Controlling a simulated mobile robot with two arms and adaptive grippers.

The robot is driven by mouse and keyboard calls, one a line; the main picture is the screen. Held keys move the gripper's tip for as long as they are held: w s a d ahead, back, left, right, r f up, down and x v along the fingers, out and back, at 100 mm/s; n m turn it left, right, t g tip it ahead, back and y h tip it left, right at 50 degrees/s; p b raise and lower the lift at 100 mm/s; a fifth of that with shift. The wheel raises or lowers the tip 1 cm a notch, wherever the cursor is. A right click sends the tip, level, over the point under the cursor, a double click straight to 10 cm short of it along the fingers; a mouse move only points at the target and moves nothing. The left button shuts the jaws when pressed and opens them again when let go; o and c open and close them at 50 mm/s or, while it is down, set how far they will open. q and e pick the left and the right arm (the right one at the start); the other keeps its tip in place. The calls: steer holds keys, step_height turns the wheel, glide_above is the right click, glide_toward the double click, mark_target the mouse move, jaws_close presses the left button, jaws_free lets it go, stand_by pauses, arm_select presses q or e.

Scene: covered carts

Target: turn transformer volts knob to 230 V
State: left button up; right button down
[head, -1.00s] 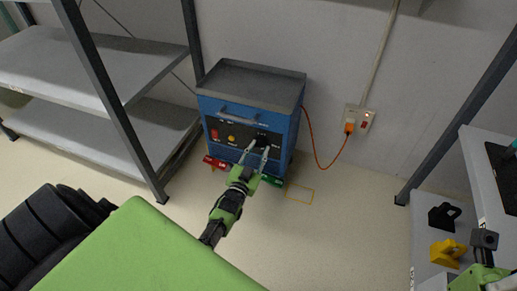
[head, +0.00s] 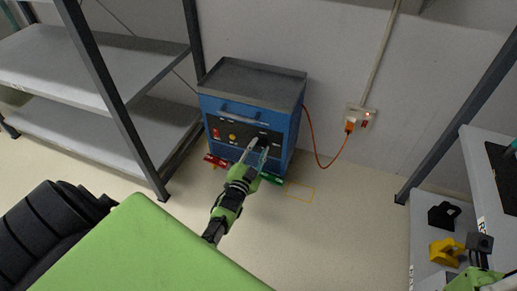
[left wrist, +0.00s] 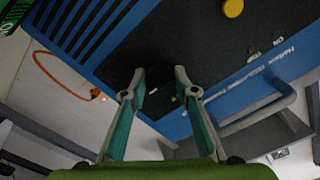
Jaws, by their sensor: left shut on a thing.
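The blue transformer cabinet (head: 245,108) stands against the wall, with a dark control panel on its front. A red switch (head: 215,133) and a yellow button (head: 232,137) sit at the panel's left. My left gripper (head: 256,150) reaches the right part of the panel, its fingers closed in on the volts knob. In the left wrist view its fingertips (left wrist: 160,80) flank the dark knob (left wrist: 163,88), which barely stands out against the black panel. The knob's pointer and scale cannot be read. My right gripper (head: 482,256) shows only partly at the lower right edge.
An orange cable (head: 314,150) runs from the cabinet to a wall socket (head: 359,118). Grey shelving (head: 100,70) stands at the left. A right-hand shelf holds a black and a yellow object (head: 446,251). Floor in front of the cabinet is mostly clear.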

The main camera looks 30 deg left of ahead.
arm_select(q)
steer(key=shift+f, duration=0.1)
steer(key=o, duration=1.1)
steer(key=shift+s, duration=0.1)
steer(key=v, duration=1.2)
